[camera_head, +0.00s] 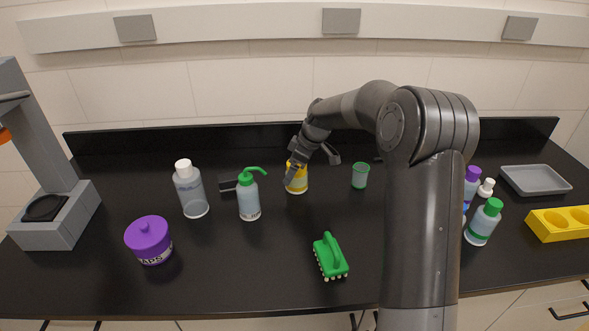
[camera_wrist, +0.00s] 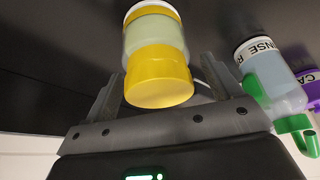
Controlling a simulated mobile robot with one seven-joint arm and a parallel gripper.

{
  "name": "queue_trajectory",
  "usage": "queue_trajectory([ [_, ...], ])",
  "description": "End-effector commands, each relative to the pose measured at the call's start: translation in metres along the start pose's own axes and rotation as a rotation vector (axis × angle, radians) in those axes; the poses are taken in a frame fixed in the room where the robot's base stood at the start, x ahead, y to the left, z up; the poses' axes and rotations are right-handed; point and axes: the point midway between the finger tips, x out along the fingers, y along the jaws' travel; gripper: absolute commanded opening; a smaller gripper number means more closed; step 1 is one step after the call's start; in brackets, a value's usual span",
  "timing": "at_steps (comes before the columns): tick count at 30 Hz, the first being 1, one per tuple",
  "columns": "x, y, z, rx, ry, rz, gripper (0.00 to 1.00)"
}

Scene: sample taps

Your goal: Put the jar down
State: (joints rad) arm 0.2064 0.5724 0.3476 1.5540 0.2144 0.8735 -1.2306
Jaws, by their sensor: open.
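The jar (camera_head: 297,184) has a yellow lid, a pale body and a yellow band near its base. It stands upright on the black bench in the head view, near the middle. In the wrist view the jar (camera_wrist: 157,62) sits between my two fingers, its lid nearest the camera. My gripper (camera_head: 309,172) is at the jar from above, and its fingers (camera_wrist: 162,92) are spread with a gap beside the lid. My gripper partly hides the jar's top in the head view.
A wash bottle with a green spout (camera_head: 249,199) stands just left of the jar. A green-rimmed cup (camera_head: 360,176) stands to its right. A green brush (camera_head: 330,257) lies in front. A clear bottle (camera_head: 191,192) and a purple-lidded pot (camera_head: 149,240) are farther left.

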Motion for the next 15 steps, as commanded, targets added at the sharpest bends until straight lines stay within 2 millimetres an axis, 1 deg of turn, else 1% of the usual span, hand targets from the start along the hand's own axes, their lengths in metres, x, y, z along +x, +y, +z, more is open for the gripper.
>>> queue_trajectory([
  [5,-0.032,0.001,0.001,0.001,0.001,0.005,0.83],
  [12,-0.083,0.001,0.0,0.0,0.001,0.004,0.83],
  [15,-0.099,0.001,0.0,0.0,0.001,0.002,0.83],
])
